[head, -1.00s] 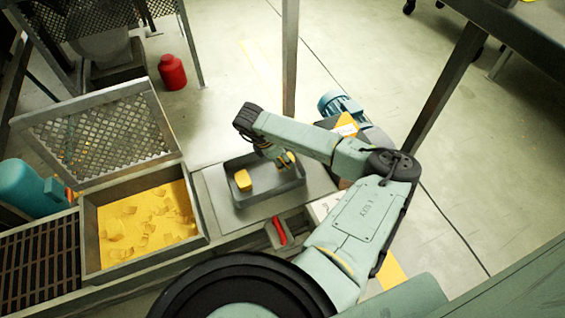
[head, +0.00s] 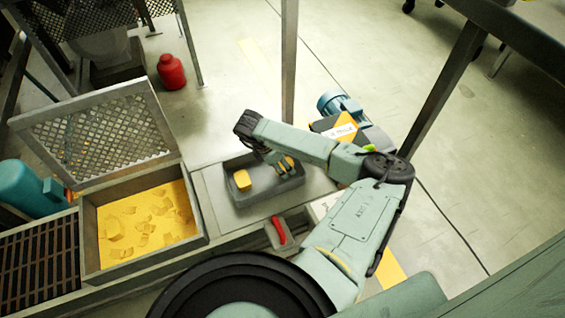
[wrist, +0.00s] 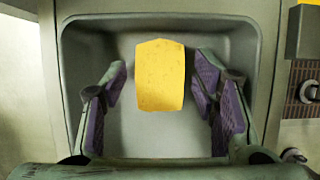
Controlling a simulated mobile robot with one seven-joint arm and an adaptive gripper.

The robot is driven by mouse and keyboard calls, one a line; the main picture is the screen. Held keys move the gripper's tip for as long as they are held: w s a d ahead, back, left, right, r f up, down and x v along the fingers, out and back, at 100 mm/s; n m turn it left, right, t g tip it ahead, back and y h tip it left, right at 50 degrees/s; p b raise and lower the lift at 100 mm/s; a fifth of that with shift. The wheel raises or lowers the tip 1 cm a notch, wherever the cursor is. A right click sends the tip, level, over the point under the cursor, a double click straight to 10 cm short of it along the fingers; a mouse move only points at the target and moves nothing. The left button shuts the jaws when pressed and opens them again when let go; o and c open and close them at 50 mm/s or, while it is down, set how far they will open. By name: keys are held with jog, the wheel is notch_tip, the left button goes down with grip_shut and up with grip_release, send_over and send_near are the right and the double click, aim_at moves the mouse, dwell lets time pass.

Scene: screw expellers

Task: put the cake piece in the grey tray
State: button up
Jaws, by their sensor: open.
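The grey tray (head: 240,204) sits on the metal ledge right of the sieve box. One yellow cake piece (head: 243,180) lies in its left part. A second yellow piece (head: 288,163) shows at my gripper (head: 279,165), over the tray's right part. In the wrist view, a yellow piece (wrist: 160,78) lies inside the tray (wrist: 250,45), between the purple-padded fingers of my gripper (wrist: 167,105). The fingers are open, with a gap on both sides of the piece. Only one piece shows clearly there; part of the tray is hidden at the bottom.
An open box (head: 90,255) of yellow cake pieces stands at the left, its mesh lid (head: 95,130) raised. A red handle (head: 278,230) is before the tray. A metal post (head: 289,60) rises behind it, and a blue motor (head: 340,103) stands behind right.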

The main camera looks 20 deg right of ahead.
jog(key=v, duration=1.2)
jog(key=shift+a+r, duration=0.1)
jog(key=shift+r, duration=0.05)
